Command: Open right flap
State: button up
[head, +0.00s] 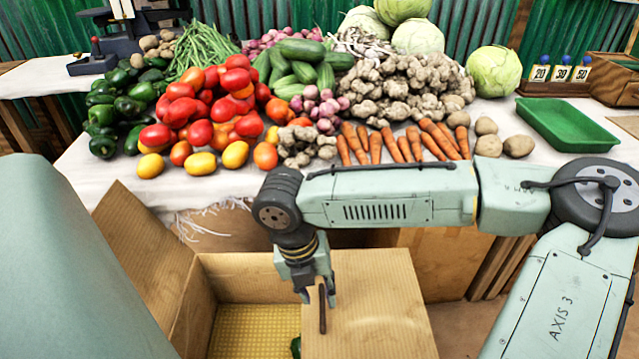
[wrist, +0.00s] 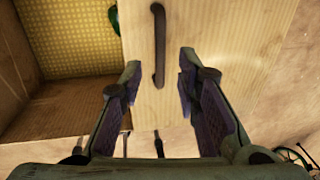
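The right flap (head: 385,310) is a pale wooden panel lying flat over the right part of a wooden box. Its dark bar handle (head: 322,312) is near the flap's left edge. My gripper (head: 318,296) points down over the flap at this handle. In the wrist view the flap (wrist: 215,40) fills the middle, and the handle (wrist: 158,45) shows between and beyond my open fingertips (wrist: 160,72). The fingers stand apart with nothing gripped. I cannot tell the exact height of the fingertips above the handle.
The left flap (head: 145,250) stands raised and tilted outward. The box's open left part shows a yellow textured floor (head: 250,330) and a green thing (head: 295,346) partly under the right flap. Behind, a white-clothed table (head: 225,182) holds heaped vegetables and a green tray (head: 568,124).

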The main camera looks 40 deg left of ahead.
jog(key=shift+w+d+f, duration=0.1)
jog(key=shift+f, duration=0.6)
jog(key=shift+w+d+f, duration=0.1)
jog(key=shift+f, duration=0.55)
jog(key=shift+c, duration=0.4)
grip_shut()
